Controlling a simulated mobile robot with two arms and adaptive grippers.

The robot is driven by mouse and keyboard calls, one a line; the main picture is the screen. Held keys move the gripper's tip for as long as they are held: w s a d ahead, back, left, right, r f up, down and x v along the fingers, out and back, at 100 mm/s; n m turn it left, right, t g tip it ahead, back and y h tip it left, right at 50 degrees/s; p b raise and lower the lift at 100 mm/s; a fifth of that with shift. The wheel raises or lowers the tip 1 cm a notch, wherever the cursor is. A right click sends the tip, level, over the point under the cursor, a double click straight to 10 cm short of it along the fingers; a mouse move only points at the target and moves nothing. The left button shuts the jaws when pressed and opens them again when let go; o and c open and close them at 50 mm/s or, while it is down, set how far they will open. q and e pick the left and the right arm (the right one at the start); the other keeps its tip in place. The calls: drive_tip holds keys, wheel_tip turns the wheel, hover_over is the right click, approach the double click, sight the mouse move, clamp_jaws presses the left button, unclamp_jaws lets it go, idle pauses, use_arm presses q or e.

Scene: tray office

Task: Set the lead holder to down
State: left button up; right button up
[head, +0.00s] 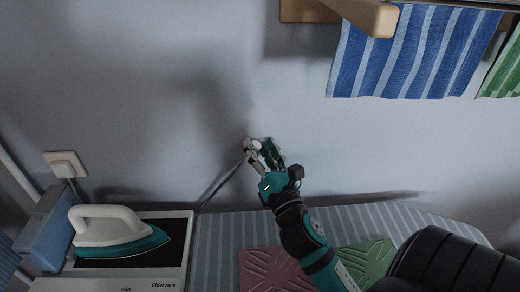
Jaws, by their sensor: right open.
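The lead holder (222,183) is a thin dark rod. It rises at a slant from the back edge of the ironing board, near the iron's rest, up and to the right against the wall. My right gripper (262,145) is at its upper end, with its fingers pointing up and apart. A pale rounded piece shows at the left finger; I cannot tell whether it is the holder's tip or part of the finger, nor whether they touch. My left gripper is not in view.
A striped ironing board (215,235) holds a pink mat (262,262) and a green mat (370,258). A teal and white iron (120,238) stands at the left near a blue box (45,230). A socket (65,165) and striped cloths (410,50) are at the wall.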

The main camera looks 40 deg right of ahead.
drive_tip(key=v, duration=0.7)
drive_tip(key=shift+s, duration=0.2)
drive_tip(key=shift+f, duration=0.1)
drive_tip(key=shift+c, duration=0.3)
